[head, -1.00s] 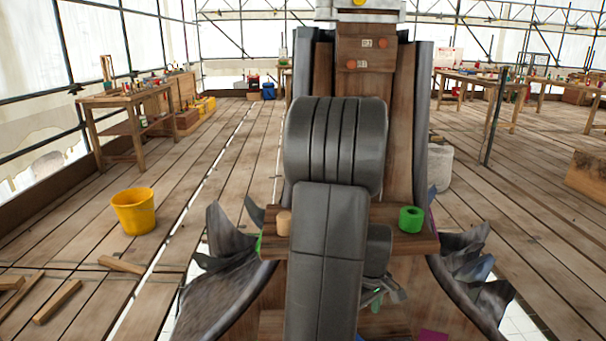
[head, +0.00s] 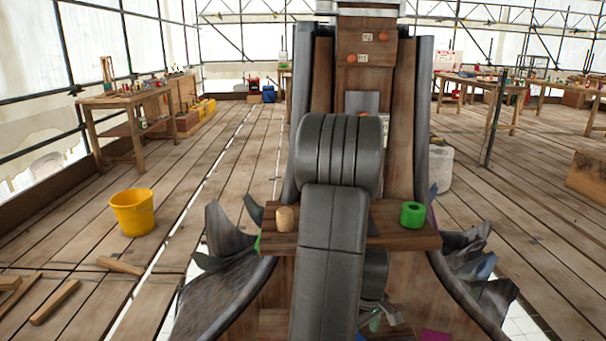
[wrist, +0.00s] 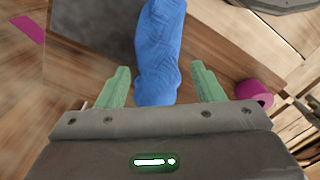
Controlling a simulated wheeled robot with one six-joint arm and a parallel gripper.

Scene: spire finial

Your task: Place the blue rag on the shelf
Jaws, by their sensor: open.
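The blue rag (wrist: 160,50) is a long, wrinkled bundle in the wrist view, lying across a dark panel and a brown wooden surface. My gripper (wrist: 160,68) is open, with one green finger on each side of the rag's near part and a gap on both sides. In the head view the gripper (head: 376,318) is low behind my arm, and the rag cannot be made out there. A wooden shelf (head: 390,232) crosses the spire in the head view, its middle hidden by my arm.
A magenta roll (wrist: 254,92) lies right of the gripper in the wrist view. Dark curled leaves flank the spire. A yellow bucket (head: 133,211) stands on the floor at left.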

